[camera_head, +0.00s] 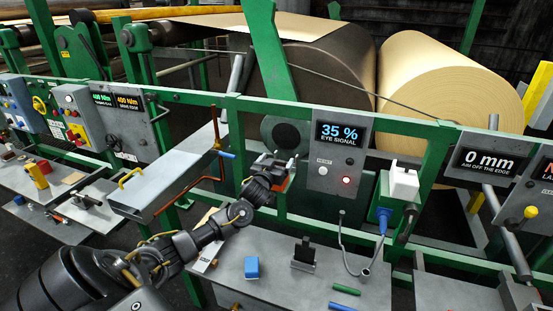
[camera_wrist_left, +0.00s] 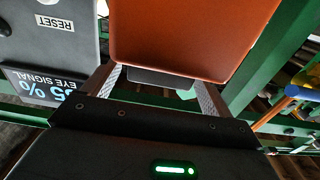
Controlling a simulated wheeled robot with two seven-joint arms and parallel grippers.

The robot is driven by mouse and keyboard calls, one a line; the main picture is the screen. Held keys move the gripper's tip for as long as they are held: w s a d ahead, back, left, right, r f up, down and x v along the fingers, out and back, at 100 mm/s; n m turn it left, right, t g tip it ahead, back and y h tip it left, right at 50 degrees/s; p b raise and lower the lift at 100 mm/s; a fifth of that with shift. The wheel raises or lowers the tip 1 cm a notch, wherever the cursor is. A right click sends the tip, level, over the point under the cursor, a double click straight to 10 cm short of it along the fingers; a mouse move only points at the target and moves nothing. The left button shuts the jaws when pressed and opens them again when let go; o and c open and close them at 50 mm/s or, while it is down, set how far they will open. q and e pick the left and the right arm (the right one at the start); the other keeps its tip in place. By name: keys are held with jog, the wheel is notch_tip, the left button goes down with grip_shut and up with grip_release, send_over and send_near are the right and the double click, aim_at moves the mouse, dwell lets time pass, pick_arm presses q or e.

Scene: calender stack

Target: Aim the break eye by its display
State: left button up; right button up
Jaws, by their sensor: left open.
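The EYE SIGNAL display (camera_head: 340,133) reads 35 %, on a grey box with a reset button and a lit red lamp. It also shows upside down in the left wrist view (camera_wrist_left: 45,88). A second display (camera_head: 488,161), AIM OFF THE EDGE, reads 0 mm. My left gripper (camera_head: 287,163) is by the green rail, just left of the signal box. In the wrist view it is open (camera_wrist_left: 157,80), its fingers apart at the near end of an orange-red block (camera_wrist_left: 190,38), apparently the eye. Contact cannot be told. My right gripper is out of view.
Below is a grey bench (camera_head: 225,262) with a blue block (camera_head: 251,267), a black stand (camera_head: 303,255) and a green marker (camera_head: 346,290). A white device (camera_head: 404,183) with a blue plug stands right of the signal box. Large paper rolls (camera_head: 440,80) lie behind the green rails.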

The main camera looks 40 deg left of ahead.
pick_arm(q)
jog(key=shift+w+a, duration=0.1)
jog(key=shift+w, duration=0.15)
jog(key=c, duration=1)
jog(key=shift+m+t+h, duration=0.4)
jog(key=shift+m+h, duration=0.5)
jog(key=shift+h, duration=0.4)
jog(key=o, duration=1)
